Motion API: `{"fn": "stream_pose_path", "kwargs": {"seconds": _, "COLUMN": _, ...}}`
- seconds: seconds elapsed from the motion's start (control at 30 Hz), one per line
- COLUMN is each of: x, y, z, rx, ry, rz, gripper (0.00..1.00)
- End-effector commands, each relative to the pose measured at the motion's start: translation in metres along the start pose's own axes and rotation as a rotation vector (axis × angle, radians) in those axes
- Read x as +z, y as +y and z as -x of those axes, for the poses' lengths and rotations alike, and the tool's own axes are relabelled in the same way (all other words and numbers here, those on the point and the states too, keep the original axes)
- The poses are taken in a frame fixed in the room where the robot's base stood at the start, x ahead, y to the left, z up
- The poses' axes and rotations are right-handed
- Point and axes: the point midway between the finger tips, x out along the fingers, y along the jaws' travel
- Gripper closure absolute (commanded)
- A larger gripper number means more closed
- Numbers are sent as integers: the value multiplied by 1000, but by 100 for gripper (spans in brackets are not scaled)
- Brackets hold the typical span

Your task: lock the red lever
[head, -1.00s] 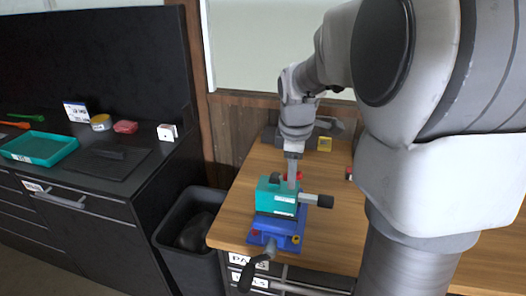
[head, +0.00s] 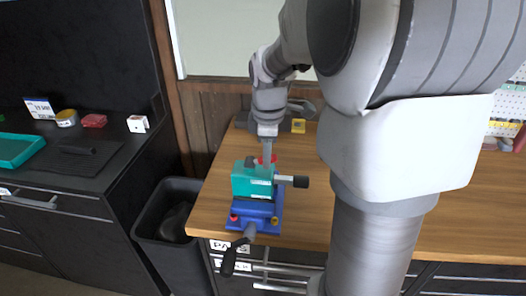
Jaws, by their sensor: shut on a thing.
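A teal housing (head: 250,185) sits on a blue vise (head: 262,212) near the front left edge of the wooden bench. A grey shaft with a black end (head: 300,181) sticks out of the housing's right side. The red lever (head: 273,158) shows as a small red patch at the housing's top rear, mostly hidden by my fingers. My gripper (head: 267,160) points down from above and is shut on the red lever. The exact lever angle is hidden.
A black crank handle (head: 230,262) hangs off the vise's front. A black bin (head: 160,236) stands left of the wooden bench (head: 330,215). A yellow item (head: 298,126) lies at the back. The bench right of the vise is clear.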

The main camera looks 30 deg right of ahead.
Motion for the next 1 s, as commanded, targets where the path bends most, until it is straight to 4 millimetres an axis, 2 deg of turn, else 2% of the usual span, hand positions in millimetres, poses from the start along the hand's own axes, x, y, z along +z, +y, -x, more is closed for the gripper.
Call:
{"fn": "stream_pose_path", "kwargs": {"seconds": 0.4, "x": 6, "y": -2, "z": -10, "rx": 13, "ry": 173, "rz": -35, "gripper": 100}}
{"fn": "stream_pose_path", "kwargs": {"seconds": 0.77, "x": 5, "y": -2, "z": -9, "rx": 13, "ry": 185, "rz": -35, "gripper": 100}}
{"fn": "stream_pose_path", "kwargs": {"seconds": 0.8, "x": 5, "y": -2, "z": -9, "rx": 13, "ry": 185, "rz": -35, "gripper": 66}}
{"fn": "stream_pose_path", "kwargs": {"seconds": 0.93, "x": 6, "y": -2, "z": -9, "rx": 14, "ry": 184, "rz": -35, "gripper": 42}}
{"fn": "stream_pose_path", "kwargs": {"seconds": 1.0, "x": 6, "y": -2, "z": -8, "rx": 14, "ry": 184, "rz": -34, "gripper": 40}}
